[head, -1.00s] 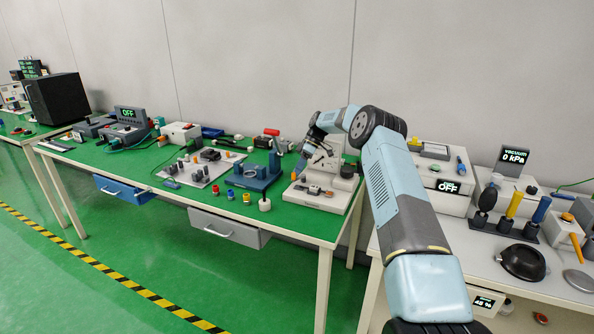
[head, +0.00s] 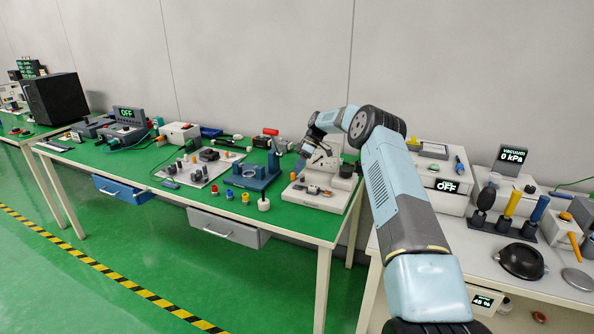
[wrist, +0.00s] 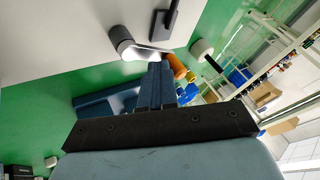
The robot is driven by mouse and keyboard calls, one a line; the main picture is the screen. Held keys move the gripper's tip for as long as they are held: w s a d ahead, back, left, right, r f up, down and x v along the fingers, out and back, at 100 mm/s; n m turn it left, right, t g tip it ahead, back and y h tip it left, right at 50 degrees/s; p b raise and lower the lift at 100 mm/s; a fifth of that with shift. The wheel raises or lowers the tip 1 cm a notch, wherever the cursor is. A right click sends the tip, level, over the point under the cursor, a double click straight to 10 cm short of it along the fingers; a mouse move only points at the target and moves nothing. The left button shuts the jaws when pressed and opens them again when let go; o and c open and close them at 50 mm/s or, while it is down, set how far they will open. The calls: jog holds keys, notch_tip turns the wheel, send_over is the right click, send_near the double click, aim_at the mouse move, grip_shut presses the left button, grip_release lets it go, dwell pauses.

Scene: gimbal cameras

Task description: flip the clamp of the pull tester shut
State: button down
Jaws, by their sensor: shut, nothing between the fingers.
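The pull tester (head: 318,203) stands at the right end of the green-topped table, with a pale base plate and an upright back. Small grey and orange parts (head: 314,190) sit low on it; I cannot tell the clamp's exact position at this size. My gripper (head: 298,174) points down at the left side of the tester, just above its base. In the wrist view the fingers (wrist: 161,68) are shut and empty. Their tips are close to a grey cylinder with a shiny part (wrist: 122,38) and a dark lever-like piece (wrist: 166,20); contact is unclear.
A blue fixture (head: 254,174) stands left of the tester. A white-bodied knob (head: 263,204) and small red and yellow pieces lie near the front edge. A red-handled tool (head: 271,132) is behind. A second bench with a vacuum gauge (head: 511,155) is at right.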

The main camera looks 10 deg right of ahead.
aim_at(301, 175)
dwell(0.7)
jog(key=shift+w+d, duration=0.35)
jog(key=shift+d, duration=0.35)
notch_tip(301, 175, up, 3)
jog(key=shift+r, duration=0.15)
jog(key=shift+s+r, duration=0.25)
jog(key=shift+s, duration=0.05)
jog(key=s+r, duration=0.9)
jog(key=s, duration=0.4)
jog(key=shift+s, duration=0.15)
jog(key=shift+d+r, duration=0.1)
